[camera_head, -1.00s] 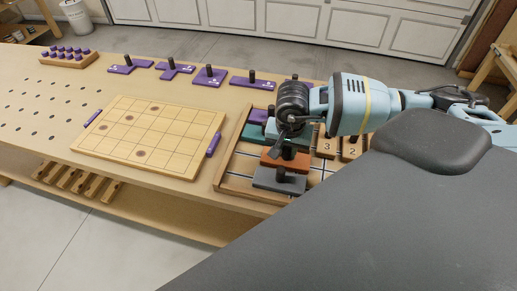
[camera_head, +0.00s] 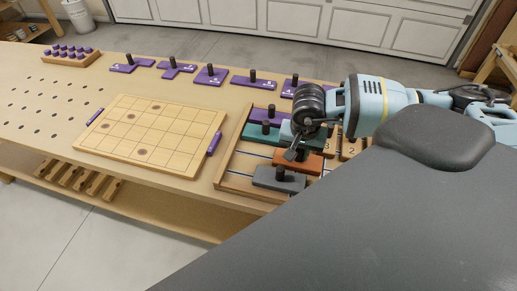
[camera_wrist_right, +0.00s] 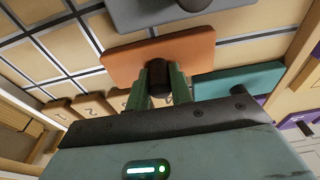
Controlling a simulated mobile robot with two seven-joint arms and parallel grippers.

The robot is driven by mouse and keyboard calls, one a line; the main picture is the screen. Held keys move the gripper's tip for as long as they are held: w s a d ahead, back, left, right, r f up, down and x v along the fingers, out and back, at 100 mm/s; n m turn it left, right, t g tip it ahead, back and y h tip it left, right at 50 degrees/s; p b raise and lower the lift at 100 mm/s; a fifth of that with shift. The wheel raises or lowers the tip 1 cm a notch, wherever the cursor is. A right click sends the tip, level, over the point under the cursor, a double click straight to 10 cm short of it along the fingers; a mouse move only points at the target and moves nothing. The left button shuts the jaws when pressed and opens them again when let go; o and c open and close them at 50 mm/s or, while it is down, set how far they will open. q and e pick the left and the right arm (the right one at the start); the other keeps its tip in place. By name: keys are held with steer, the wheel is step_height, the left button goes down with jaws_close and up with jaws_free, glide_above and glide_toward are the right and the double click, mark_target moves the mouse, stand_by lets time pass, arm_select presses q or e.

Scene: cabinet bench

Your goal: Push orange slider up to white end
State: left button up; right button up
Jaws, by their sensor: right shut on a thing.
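The orange slider (camera_head: 313,164) sits on the wooden slider board (camera_head: 232,183), between the grey slider (camera_head: 278,179) and the teal slider (camera_head: 258,134). My right gripper (camera_head: 297,151) reaches down over the orange slider from the right. In the right wrist view its green fingers (camera_wrist_right: 160,86) are shut on the dark knob of the orange slider (camera_wrist_right: 190,48). The arm hides part of the board, and I cannot make out a white end. My left gripper is not in view.
A purple slider (camera_head: 257,115) lies at the board's far side, near the teal one. Numbered wooden tiles (camera_head: 352,149) are to the right, partly behind my arm. A gridded board (camera_head: 150,135) lies to the left. Purple knobbed pieces (camera_head: 211,78) line the back.

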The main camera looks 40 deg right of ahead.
mark_target(315, 161)
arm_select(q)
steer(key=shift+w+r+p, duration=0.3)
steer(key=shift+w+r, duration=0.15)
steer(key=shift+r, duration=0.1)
arm_select(e)
steer(key=shift+s+d+f, duration=0.1)
steer(key=shift+s+d, duration=0.65)
steer(key=shift+s, duration=0.2)
steer(key=shift+s+d, duration=0.75)
steer(key=shift+s, duration=0.2)
